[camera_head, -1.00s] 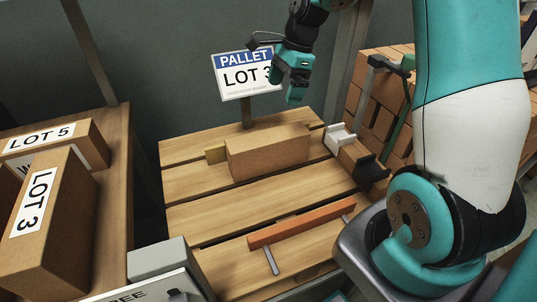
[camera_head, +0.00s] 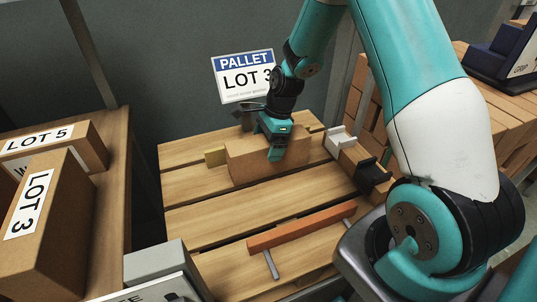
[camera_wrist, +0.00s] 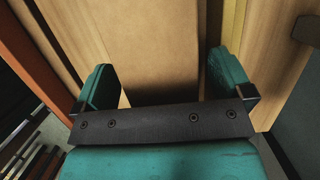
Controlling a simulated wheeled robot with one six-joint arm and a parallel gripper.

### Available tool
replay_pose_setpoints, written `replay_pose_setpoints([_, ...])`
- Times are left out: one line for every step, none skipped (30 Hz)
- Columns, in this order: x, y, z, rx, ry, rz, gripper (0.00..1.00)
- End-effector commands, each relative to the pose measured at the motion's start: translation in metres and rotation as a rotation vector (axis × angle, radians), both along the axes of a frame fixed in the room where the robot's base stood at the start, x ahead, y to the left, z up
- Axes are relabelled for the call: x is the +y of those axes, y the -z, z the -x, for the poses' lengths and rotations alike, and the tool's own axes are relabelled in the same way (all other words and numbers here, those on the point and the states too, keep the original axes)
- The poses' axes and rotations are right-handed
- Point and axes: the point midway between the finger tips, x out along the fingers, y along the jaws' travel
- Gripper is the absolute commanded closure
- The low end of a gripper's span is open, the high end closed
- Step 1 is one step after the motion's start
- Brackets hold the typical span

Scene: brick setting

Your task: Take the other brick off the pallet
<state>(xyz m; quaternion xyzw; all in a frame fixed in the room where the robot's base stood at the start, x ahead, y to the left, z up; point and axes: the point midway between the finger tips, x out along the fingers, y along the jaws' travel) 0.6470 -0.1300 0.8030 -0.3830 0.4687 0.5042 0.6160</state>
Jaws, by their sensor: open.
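A tan-brown brick (camera_head: 250,160) lies lengthwise on the wooden pallet (camera_head: 230,218), in front of the sign (camera_head: 243,77) reading "PALLET LOT 3". My gripper (camera_head: 275,143) is over the brick's right half, pointing down, with one finger across its near face. The far finger is hidden in the head view. In the wrist view my gripper (camera_wrist: 160,85) is open, one finger on each side of the brick (camera_wrist: 155,40). I cannot tell whether the fingers touch it.
A small yellow block (camera_head: 215,156) sits at the brick's left end. Boxes labelled LOT 5 (camera_head: 93,150) and LOT 3 (camera_head: 60,240) stand left.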

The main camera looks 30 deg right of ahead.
Motion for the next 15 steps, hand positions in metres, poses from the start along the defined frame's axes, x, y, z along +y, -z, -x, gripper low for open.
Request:
replay_pose_setpoints([0.0017, 0.0062, 0.0001, 0.002, -0.001, 0.000, 0.02])
replay_pose_setpoints([0.0022, 0.0085, -0.0001, 0.001, 0.000, 0.000, 0.02])
replay_pose_setpoints([0.0027, 0.0106, -0.0003, 0.000, 0.000, 0.000, 0.02])
replay_pose_setpoints([0.0029, 0.0113, -0.0005, 0.000, 0.000, 0.000, 0.02])
replay_pose_setpoints([0.0030, 0.0118, -0.0006, -0.001, 0.000, 0.000, 0.02])
replay_pose_setpoints([0.0030, 0.0118, -0.0007, -0.001, 0.000, 0.000, 0.02])
replay_pose_setpoints([0.0030, 0.0117, -0.0007, -0.001, 0.000, 0.000, 0.02])
replay_pose_setpoints([0.0029, 0.0116, -0.0007, -0.001, 0.000, 0.000, 0.02])
replay_pose_setpoints([0.0029, 0.0116, -0.0007, -0.001, 0.000, 0.000, 0.02])
replay_pose_setpoints([0.0029, 0.0116, -0.0007, -0.001, 0.000, 0.000, 0.02])
replay_pose_setpoints([0.0029, 0.0115, -0.0007, -0.001, 0.000, 0.000, 0.07])
replay_pose_setpoints([0.0029, 0.0115, -0.0007, -0.001, 0.000, 0.000, 0.16])
replay_pose_setpoints([0.0029, 0.0115, -0.0007, -0.001, 0.000, 0.000, 0.23])
replay_pose_setpoints([0.0029, 0.0114, -0.0007, -0.001, 0.000, 0.000, 0.30])
replay_pose_setpoints([0.0029, 0.0114, -0.0007, -0.001, 0.000, 0.000, 0.39])
